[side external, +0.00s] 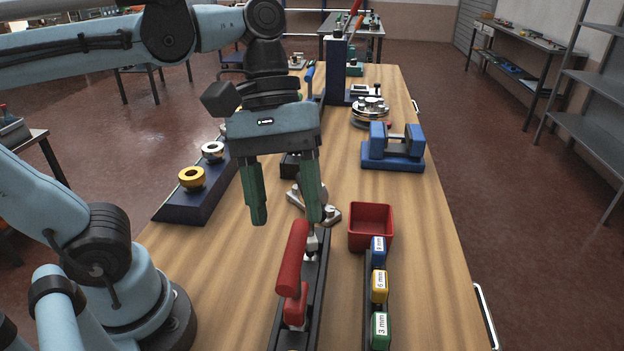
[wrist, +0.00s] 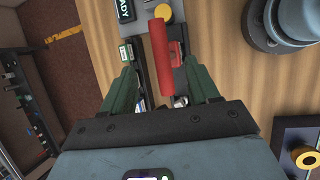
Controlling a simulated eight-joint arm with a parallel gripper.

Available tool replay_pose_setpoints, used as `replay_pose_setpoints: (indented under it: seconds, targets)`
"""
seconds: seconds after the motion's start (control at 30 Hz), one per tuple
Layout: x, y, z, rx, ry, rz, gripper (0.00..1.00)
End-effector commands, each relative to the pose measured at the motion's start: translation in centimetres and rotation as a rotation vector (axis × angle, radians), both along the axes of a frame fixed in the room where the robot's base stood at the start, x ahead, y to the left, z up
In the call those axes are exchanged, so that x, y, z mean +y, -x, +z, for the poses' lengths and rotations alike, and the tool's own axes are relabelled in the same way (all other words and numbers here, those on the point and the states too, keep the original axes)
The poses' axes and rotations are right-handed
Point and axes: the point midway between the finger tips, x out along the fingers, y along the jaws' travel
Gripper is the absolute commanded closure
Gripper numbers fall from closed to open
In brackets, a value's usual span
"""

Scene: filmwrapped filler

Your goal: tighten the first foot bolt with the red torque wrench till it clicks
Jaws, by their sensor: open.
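The red torque wrench (side external: 292,258) lies in a dark rack (side external: 320,290) at the near middle of the bench, its handle raised; a metal part shows at its far end. My gripper (side external: 288,218) is open and empty, with green fingers pointing down, above the bench. In the wrist view the red handle (wrist: 159,58) lies between the fingers (wrist: 158,68), with no clear contact. A metal foot plate (side external: 328,214) with bolts sits behind the fingers, partly hidden by them. I cannot tell which bolt is the first.
A red bin (side external: 371,226) stands right of the rack, with blue, yellow and green labelled blocks (side external: 379,287) in front of it. A blue vise-like fixture (side external: 392,150) is farther back. A dark stand with gold and silver rings (side external: 192,178) lies left. Bare wood is at the right.

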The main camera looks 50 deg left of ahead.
Motion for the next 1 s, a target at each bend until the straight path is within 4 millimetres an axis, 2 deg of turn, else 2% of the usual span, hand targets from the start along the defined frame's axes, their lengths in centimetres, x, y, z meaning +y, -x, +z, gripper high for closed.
replay_pose_setpoints:
  seconds: [0.1, 0.37, 0.7, 1.0]
  targets:
    - [-0.6, 0.2, -1.4, 0.0, 0.0, -0.001, 0.4]
    - [-1.2, 0.4, -2.9, -0.002, -0.001, 0.002, 0.4]
    - [-2.6, 1.0, -6.5, -0.002, 0.0, 0.002, 0.4]
    - [-2.8, 1.1, -7.0, -0.001, -0.001, 0.005, 0.4]
